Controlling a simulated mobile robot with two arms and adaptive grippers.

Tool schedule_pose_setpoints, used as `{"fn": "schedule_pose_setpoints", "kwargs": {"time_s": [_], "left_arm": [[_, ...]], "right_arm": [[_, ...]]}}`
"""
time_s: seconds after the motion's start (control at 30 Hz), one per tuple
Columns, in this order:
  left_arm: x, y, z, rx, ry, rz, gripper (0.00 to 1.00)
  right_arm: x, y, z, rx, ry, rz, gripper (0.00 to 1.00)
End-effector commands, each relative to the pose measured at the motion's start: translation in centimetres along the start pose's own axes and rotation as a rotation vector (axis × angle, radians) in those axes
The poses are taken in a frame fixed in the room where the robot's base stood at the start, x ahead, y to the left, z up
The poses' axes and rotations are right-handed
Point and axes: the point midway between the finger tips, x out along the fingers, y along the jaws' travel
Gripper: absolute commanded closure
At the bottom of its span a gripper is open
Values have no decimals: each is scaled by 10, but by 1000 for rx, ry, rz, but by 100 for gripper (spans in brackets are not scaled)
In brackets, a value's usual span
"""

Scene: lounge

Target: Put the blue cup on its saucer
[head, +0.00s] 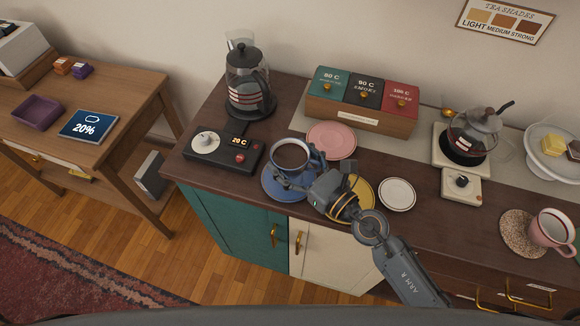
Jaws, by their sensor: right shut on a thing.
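The blue cup (291,153) is upright with a dark inside, near the front edge of the sideboard. The blue saucer (279,193) shows below and around the cup's lower part. My right gripper (301,178) comes from the lower right and is shut on the blue cup at its near right side. The cup overlaps the saucer in the picture; I cannot tell whether its base touches the saucer, as the gripper hides part of it. My left gripper is not in view.
A control box (222,149) stands left of the cup, with a kettle (246,84) behind it. A pink saucer (331,140), yellow saucer (364,192) and white saucer (397,194) lie close by. A tea box (361,116) stands behind. A pink cup (552,233) is far right.

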Motion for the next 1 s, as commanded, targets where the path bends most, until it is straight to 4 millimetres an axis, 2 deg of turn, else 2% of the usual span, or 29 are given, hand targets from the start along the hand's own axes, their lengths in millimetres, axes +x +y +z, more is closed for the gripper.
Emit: {"fn": "schedule_pose_setpoints", "kwargs": {"time_s": [0.1, 0.3, 0.8, 0.83, 0.9, 1.0], "left_arm": [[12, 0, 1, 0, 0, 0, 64], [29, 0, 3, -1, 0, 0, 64], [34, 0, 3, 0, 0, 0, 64], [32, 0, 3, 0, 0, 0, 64], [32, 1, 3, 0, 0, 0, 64], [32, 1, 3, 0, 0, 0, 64]], "right_arm": [[9, -2, -15, 0, -1, 0, 64], [7, -2, -37, 0, -2, 0, 64], [7, -2, -42, 0, -2, 0, 64], [7, -2, -41, 0, -1, 0, 20], [7, -2, -41, 0, -1, 0, 6], [7, -2, -41, 0, 0, 0, 4]]}}
